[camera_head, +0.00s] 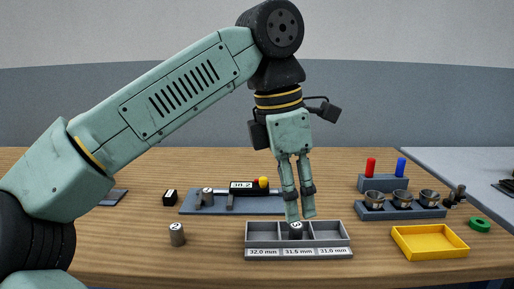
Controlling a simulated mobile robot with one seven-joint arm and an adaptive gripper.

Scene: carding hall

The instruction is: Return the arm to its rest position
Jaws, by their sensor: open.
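My arm reaches in from the left and bends down at its wrist. My gripper (300,216) points down, its two slim fingers slightly apart and empty. The fingertips are just above a grey cylinder marked 3 (295,229), which sits in the middle compartment of a grey three-part tray (340,251). The tray's front labels read 32.0 mm, 31.5 mm and 31.0 mm. I cannot tell the exact gap between fingertips and cylinder. The outer two compartments look empty.
Cylinder 2 (177,235) stands left of the tray. Behind is a gauge (243,187) reading 30.2 on a grey plate (220,208), with another cylinder (207,196). At right are a yellow tray (430,253), a rack of metal cups (400,211), red and blue pegs (371,167) and a green ring (480,224).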

